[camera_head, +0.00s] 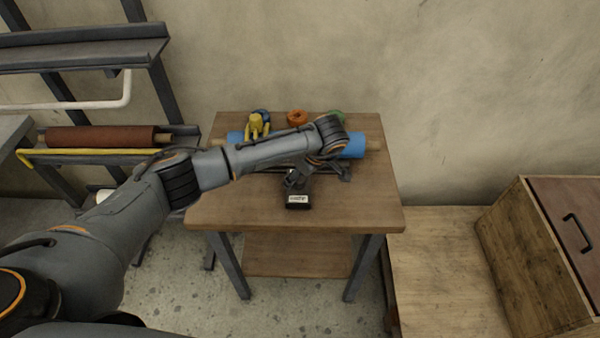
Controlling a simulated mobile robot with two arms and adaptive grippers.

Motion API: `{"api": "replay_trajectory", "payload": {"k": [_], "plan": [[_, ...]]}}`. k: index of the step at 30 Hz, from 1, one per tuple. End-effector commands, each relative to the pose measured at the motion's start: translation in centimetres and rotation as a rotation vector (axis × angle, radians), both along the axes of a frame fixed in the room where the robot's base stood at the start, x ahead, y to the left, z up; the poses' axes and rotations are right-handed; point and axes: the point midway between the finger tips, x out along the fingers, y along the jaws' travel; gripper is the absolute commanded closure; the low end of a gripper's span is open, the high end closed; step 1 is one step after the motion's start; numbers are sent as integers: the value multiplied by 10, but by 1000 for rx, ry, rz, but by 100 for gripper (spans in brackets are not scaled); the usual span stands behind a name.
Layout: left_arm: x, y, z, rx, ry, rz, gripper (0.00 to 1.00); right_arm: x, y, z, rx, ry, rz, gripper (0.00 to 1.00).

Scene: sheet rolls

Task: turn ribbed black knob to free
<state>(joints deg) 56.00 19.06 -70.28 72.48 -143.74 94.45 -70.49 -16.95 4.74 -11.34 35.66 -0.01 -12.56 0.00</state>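My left arm comes in from the left and reaches over the wooden table (225,205), across a blue roll (353,146). A small dark jointed shape below its wrist looks like my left gripper (296,178); its fingers are too small and dark to read as open or shut. Just in front of it is a black block with a white label (298,201); the label text is not legible. I cannot make out the ribbed black knob, which may be hidden by the wrist or lost among the dark parts there. My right gripper is not in view.
Behind the blue roll are a yellow object (256,124), an orange roll (297,117) and a green roll (336,115). A rack with a brown roll (100,137) stands left. A wooden cabinet (545,250) stands right. The tabletop's front is clear.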

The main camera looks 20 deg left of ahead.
Motion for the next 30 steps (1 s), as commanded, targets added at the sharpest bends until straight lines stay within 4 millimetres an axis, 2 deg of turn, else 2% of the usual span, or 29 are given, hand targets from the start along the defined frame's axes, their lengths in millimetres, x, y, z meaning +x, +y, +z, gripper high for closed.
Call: {"api": "replay_trajectory", "payload": {"k": [8, 15, 16, 23, 30], "plan": [[0, 0, -1, -1, 0, 0, 35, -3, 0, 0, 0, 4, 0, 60], [0, 0, -1, -1, 0, 0, 84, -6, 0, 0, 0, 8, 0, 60], [0, 0, -1, -1, 0, 0, 88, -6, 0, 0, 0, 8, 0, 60], [0, 0, -2, -1, -1, 14, 88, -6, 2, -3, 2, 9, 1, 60], [1, 0, -4, 1, -1, 107, 88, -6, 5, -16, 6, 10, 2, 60]]}}
